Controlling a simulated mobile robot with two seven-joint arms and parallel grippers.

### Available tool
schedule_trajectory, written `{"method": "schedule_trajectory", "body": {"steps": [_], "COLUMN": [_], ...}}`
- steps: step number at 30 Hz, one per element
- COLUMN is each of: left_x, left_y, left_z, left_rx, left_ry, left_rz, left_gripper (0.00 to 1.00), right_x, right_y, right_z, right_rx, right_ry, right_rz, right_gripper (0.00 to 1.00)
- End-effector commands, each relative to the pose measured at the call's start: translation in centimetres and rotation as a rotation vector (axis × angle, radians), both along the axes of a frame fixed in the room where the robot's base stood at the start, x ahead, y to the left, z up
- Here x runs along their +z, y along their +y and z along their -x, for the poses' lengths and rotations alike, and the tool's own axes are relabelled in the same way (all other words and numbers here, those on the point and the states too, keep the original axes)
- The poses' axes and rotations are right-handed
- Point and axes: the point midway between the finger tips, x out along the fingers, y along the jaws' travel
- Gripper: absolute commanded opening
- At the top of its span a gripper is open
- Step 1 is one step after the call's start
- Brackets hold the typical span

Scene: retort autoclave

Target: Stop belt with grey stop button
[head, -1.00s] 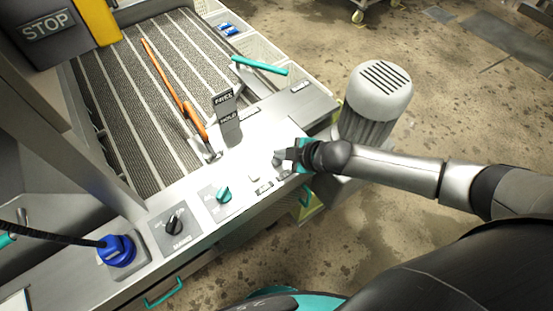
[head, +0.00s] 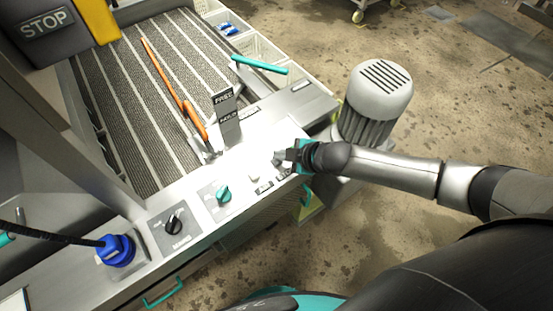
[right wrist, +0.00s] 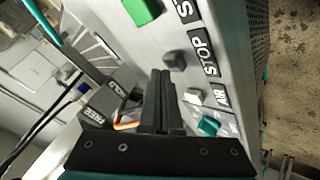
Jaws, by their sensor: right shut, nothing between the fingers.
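The grey stop button (right wrist: 175,60) sits on the metal panel beside a black STOP label (right wrist: 203,50) in the right wrist view. My right gripper (right wrist: 163,74) is shut and empty, its fingertips just short of or at the button; I cannot tell if they touch. In the head view my right gripper (head: 281,157) is low over the right end of the panel and hides the button area. The ribbed belt (head: 130,110) lies behind the panel. My left gripper is not in view.
A green button (right wrist: 140,10) and a white button (right wrist: 193,96) flank the grey one. A teal knob (head: 223,194), a black knob (head: 173,226) and a blue plug (head: 116,250) lie further left. An upright FREE/HOLD tag (head: 227,115) stands behind. A grey motor (head: 378,92) stands at right.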

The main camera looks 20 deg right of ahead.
Motion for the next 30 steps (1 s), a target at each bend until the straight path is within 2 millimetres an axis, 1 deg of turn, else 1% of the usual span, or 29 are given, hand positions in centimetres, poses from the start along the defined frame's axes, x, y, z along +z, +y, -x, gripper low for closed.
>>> {"method": "schedule_trajectory", "body": {"steps": [30], "left_x": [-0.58], "left_y": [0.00], "left_z": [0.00], "left_rx": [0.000], "left_ry": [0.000], "left_rz": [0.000], "left_gripper": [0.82], "right_x": [-0.92], "right_y": [0.02], "right_z": [0.02], "right_rx": [0.000], "right_ry": [0.000], "right_rz": [0.000], "right_gripper": [0.00]}}
